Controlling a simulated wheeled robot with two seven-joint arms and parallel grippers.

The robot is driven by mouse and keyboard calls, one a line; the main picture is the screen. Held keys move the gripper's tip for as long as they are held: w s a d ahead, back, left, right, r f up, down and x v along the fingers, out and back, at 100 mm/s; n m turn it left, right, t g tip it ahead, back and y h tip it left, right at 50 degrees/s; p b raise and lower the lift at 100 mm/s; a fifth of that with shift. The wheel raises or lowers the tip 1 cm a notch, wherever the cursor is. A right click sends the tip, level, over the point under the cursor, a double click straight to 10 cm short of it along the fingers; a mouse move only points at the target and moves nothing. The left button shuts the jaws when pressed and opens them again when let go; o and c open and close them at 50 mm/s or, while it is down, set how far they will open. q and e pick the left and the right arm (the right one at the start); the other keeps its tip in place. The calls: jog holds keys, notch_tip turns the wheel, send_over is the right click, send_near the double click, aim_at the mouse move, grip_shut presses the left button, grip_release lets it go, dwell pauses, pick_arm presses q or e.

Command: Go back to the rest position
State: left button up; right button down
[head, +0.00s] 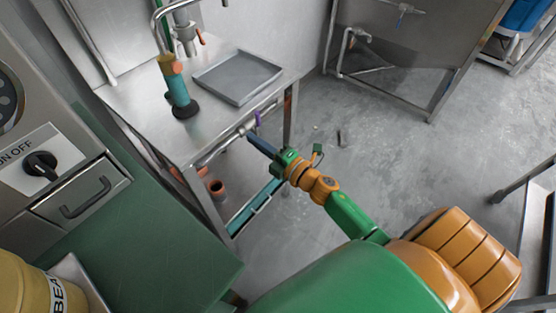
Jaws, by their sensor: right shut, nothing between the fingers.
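My right gripper (262,145) is at the end of my green and orange arm, which comes in from the lower right. It is shut with nothing between its fingers, in front of the edge of the metal table (215,138). I cannot tell whether it touches the table's frame. My left gripper is not in view. The grinder (70,150) stands at the left, with a black ON/OFF knob (40,165) and a drawer (88,195) with a dark handle, which looks closed.
A grey tray (238,76) and a teal and orange upright device (176,88) are on the metal table. A yellow bean container (28,285) sits at the lower left on a green surface (165,250). Open concrete floor (400,140) lies to the right.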

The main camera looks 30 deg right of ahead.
jog(key=d+v, duration=0.1)
jog(key=v, duration=0.8)
jog(key=s+d+f+m+g+h+p, duration=0.1)
jog(key=s+f+m+g+h+p, duration=0.15)
jog(key=f+m, duration=0.35)
jog(key=s+d+f+m+g+h+p, duration=0.1)
jog(key=s+f+m+g+h+p, duration=0.2)
jog(key=f, duration=0.5)
jog(key=s+a+f+m+g+p, duration=0.1)
jog(key=s+f+m+g, duration=0.4)
jog(key=s, duration=0.7)
jog(key=s+a+f+m+g+p, duration=0.2)
jog(key=s+a+f+m+g, duration=0.2)
jog(key=s+f, duration=0.4)
jog(key=s+g, duration=0.1)
jog(key=s, duration=0.3)
jog(key=shift+a+f+m+g, duration=0.15)
jog(key=shift+m+g, duration=0.2)
jog(key=shift+m, duration=0.05)
jog(key=shift+s, duration=0.15)
